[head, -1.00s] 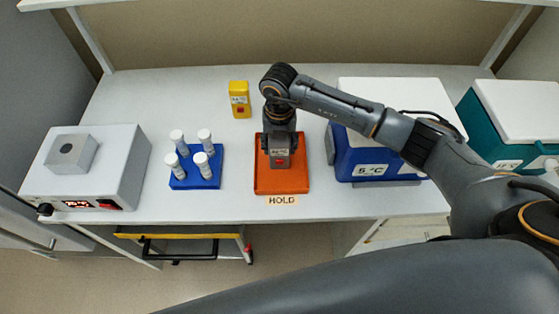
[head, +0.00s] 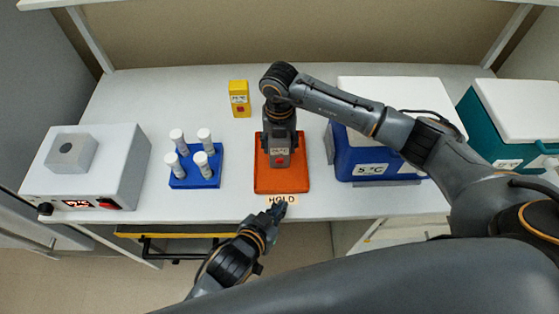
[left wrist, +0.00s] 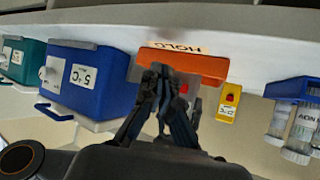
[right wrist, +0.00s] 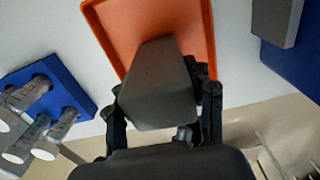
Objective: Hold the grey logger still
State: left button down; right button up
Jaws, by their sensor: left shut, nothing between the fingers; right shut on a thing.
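The grey logger (head: 280,158), with a pale label and a red button, is upright at the orange tray (head: 262,182) in the head view. My right gripper (head: 279,140) is shut on it from above. The logger also shows between the fingers in the right wrist view (right wrist: 158,85). Whether its base touches the tray floor is hard to tell. My left gripper (head: 279,207) is shut and empty at the bench's front edge, by the HOLD label (head: 291,199). In the left wrist view its fingers (left wrist: 160,72) overlap the tray's front wall (left wrist: 200,68).
A yellow logger (head: 239,99) stands behind the tray. A blue rack (head: 208,181) with several white-capped tubes and a grey device (head: 125,165) are to the left. A blue cooler (head: 345,160) and a teal cooler (head: 482,125) are to the right.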

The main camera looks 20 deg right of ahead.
pick_arm(q)
jog(key=shift+w+r+g, duration=0.2)
jog(key=shift+w+g, duration=0.1)
jog(key=shift+w, duration=0.1)
send_near(284, 163)
jog(key=shift+w+d+f, duration=0.3)
jog(key=shift+d+f, duration=0.45)
jog(key=shift+f, duration=0.1)
jog(key=shift+w+d+f, duration=0.3)
jog(key=shift+d+f, duration=0.45)
jog(key=shift+f, duration=0.1)
jog(key=shift+w, duration=0.1)
dwell(0.3)
jog(key=shift+w+d, duration=0.15)
jog(key=shift+w, duration=0.15)
jog(key=shift+w+d, duration=0.15)
jog(key=shift+w, duration=0.35)
dwell(0.7)
jog(key=shift+s+a, duration=0.15)
jog(key=shift+s, duration=0.35)
jog(key=shift+s+a, duration=0.15)
jog(key=shift+s, duration=0.3)
